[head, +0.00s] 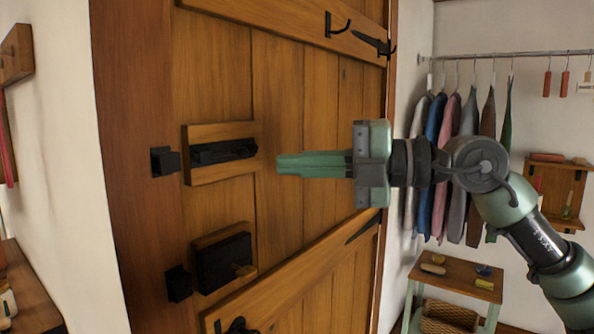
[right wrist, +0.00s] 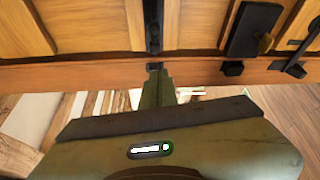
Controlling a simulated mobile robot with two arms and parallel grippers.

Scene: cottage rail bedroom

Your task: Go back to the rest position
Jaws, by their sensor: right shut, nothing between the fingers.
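My right gripper (head: 280,165) is shut and empty in front of the wooden door (head: 285,90). Its fingers point left toward a black sliding bolt (head: 225,150) on a wooden block, with a gap in the picture between them. In the right wrist view the shut fingers (right wrist: 157,75) point at the door edge and a dark metal fitting. My left gripper is not in view.
A black lock box (head: 224,262) with a small knob sits below the bolt. Clothes (head: 455,150) hang from a rail at the right. A small table (head: 455,279) with a basket stands below them. A wooden cabinet (head: 30,290) stands at lower left.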

